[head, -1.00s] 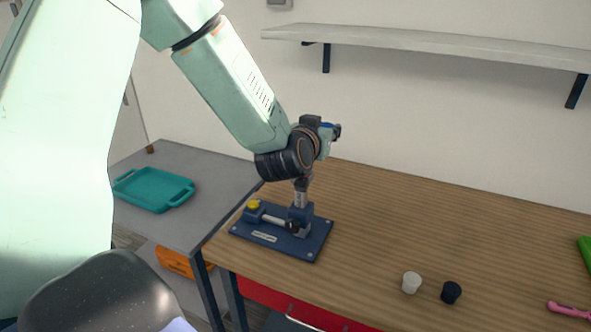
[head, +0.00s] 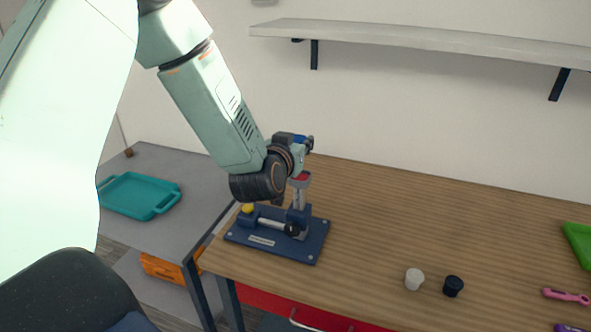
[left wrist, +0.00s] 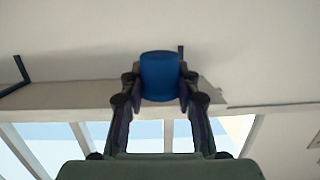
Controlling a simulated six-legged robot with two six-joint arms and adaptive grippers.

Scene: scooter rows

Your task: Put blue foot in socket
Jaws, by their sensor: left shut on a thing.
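My left gripper (head: 300,144) is shut on the blue foot (left wrist: 160,78), a short blue cylinder held between both fingertips in the left wrist view. In the head view only a small blue part of it shows at the gripper's far end. A dark blue fixture plate (head: 310,245) lies on the wooden table under the gripper. On it stands a grey upright post (head: 299,198) with a red-rimmed top (head: 300,178), probably the socket. My gripper is above and beside this top, and they look apart. My right gripper is not in view.
A yellow knob (head: 248,208) and a horizontal rod with a black end are on the fixture. A white foot (head: 414,279) and a black foot (head: 452,286) stand on the table (head: 400,215). A teal tray (head: 138,196) lies on the grey table at left. A shelf (head: 420,45) hangs behind.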

